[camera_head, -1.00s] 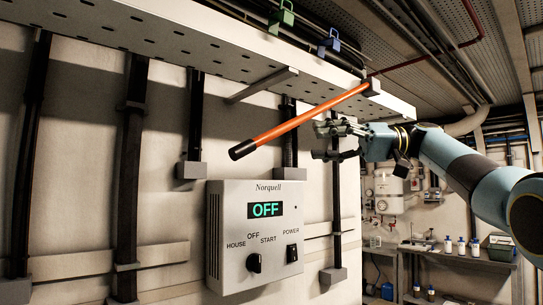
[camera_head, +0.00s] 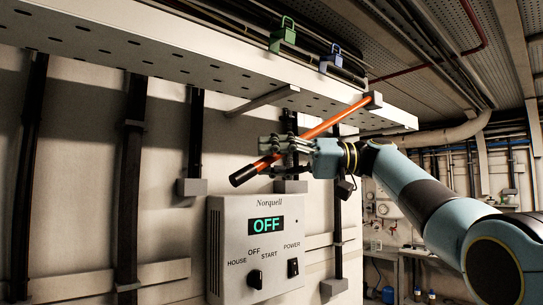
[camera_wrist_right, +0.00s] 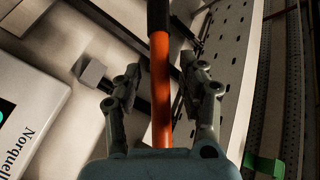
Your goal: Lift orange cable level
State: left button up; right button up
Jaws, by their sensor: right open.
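The orange cable (camera_head: 330,123) runs as a straight tilted bar in the head view. Its upper right end meets a dark block (camera_head: 373,100) at the tray edge, and its black lower left end (camera_head: 243,176) hangs above the control box. My right gripper (camera_head: 270,157) is at the cable near the black end. In the right wrist view the cable (camera_wrist_right: 161,90) passes between the two spread fingers of the gripper (camera_wrist_right: 160,85), with a visible gap on each side. The fingers are open. My left gripper is not in view.
The perforated tray (camera_head: 190,60) runs above, with a green clip (camera_head: 283,37) and a blue clip (camera_head: 330,58) on it. A grey Norquell control box (camera_head: 240,270) reading OFF is on the wall just below the cable. Black vertical conduits (camera_head: 130,190) line the wall.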

grip_shut()
dwell(0.3)
jog(key=s+a+r+m+y, duration=0.2)
jog(key=a+r, duration=0.1)
jog(key=r, duration=0.7)
jog(key=shift+p, duration=0.35)
jog(key=shift+s+f, duration=0.1)
grip_release()
jog(key=shift+d+f, duration=0.1)
jog(key=shift+d, duration=0.05)
